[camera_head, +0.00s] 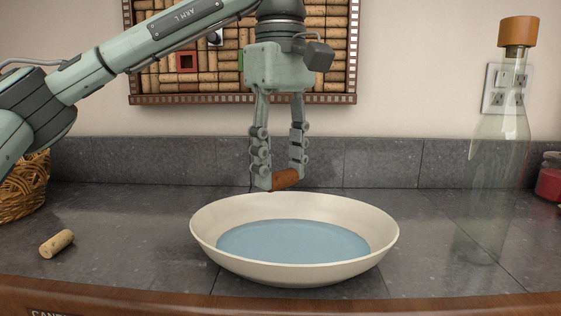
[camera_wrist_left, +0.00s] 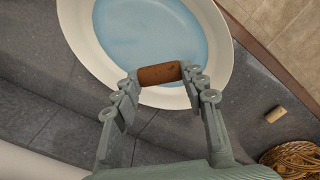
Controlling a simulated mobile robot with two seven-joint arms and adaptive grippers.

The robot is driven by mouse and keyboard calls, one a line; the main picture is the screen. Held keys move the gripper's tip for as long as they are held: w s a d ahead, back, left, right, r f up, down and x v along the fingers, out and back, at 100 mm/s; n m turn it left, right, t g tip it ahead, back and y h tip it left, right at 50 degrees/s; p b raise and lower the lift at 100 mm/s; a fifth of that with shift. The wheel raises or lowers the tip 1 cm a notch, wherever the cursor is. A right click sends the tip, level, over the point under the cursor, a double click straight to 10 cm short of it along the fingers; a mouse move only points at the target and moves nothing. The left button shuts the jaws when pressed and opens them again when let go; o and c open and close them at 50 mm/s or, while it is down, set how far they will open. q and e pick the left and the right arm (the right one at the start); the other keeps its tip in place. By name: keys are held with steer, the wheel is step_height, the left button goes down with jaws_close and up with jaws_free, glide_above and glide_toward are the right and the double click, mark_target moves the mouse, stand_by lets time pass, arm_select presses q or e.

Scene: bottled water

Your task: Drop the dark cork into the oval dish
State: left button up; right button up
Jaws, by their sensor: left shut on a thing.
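The dark cork (camera_head: 286,179) is held between the fingertips of my left gripper (camera_head: 279,184). The gripper is shut on it, and the cork lies crosswise between the fingers. It also shows in the left wrist view (camera_wrist_left: 159,74), between both fingertips (camera_wrist_left: 160,78). The cream oval dish (camera_head: 215,223) stands on the counter with blue water (camera_head: 293,242) in it. In the head view the gripper hangs at the dish's far rim, with the cork just above that rim. In the left wrist view the cork overlaps the dish's rim (camera_wrist_left: 80,45). My right gripper is not in view.
A pale cork (camera_head: 57,243) lies on the counter to the left of the dish. A wicker basket (camera_head: 24,187) stands at the left edge. A clear bottle with a cork stopper (camera_head: 497,150) stands at the right, near a red jar (camera_head: 549,178).

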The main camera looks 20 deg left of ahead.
arm_select(q)
steer(key=o, duration=0.8)
step_height(320, 180, up, 12)
stand_by(0.3)
stand_by(0.4)
